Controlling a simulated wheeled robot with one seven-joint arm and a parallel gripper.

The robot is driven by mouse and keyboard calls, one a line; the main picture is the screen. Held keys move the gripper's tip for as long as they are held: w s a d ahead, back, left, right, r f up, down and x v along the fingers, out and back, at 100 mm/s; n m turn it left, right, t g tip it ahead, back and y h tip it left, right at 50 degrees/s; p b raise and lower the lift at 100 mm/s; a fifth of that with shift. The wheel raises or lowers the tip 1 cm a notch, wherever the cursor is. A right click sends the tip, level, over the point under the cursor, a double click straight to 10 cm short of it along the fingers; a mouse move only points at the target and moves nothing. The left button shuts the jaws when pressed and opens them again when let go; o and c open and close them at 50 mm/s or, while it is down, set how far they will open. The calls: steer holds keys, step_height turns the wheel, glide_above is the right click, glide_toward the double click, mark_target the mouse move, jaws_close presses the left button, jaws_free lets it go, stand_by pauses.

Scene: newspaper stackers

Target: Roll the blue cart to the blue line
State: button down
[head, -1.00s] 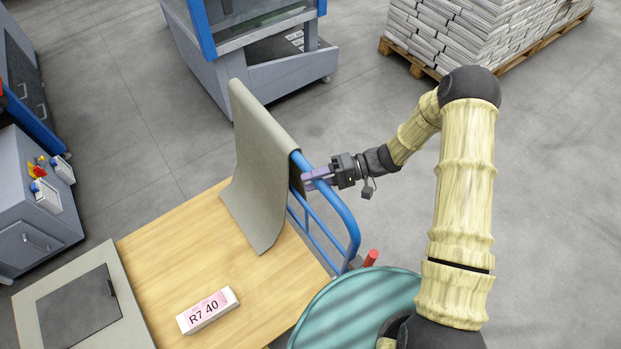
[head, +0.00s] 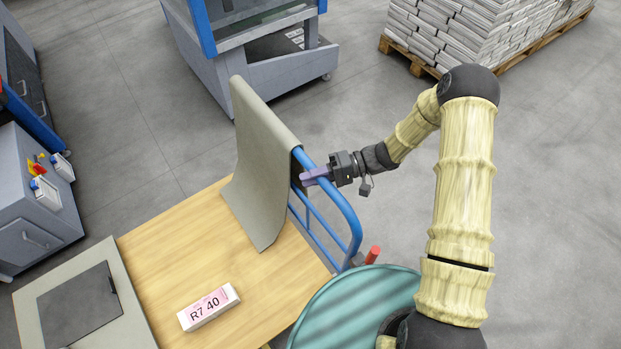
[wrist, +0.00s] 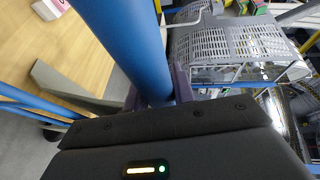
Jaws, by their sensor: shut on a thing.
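The blue cart has a blue tubular handle (head: 345,212) and a wooden deck (head: 240,270). A grey-green cloth (head: 262,165) hangs over the handle's far part and down onto the deck. My gripper (head: 312,177) is shut on the handle's top bar, beside the cloth. In the wrist view the blue bar (wrist: 135,45) runs between the purple fingers, just beyond the dark gripper body. No blue line on the floor shows in either view. The cart's wheels are hidden.
A grey-blue machine (head: 255,60) stands behind, and grey cabinets (head: 35,205) stand at left. A pallet of newspapers (head: 480,35) is at top right. Floor at right is open.

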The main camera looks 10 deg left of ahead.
steer(key=shift+w+d+b, duration=0.35)
steer(key=shift+w+d, duration=0.65)
steer(key=shift+w, duration=0.2)
steer(key=c, duration=1.2)
jaws_free()
steer(key=shift+s+a, duration=0.15)
steer(key=shift+o, duration=0.2)
steer(key=b+v, duration=0.3)
steer(key=v, duration=1.4)
steer(key=shift+d, duration=0.25)
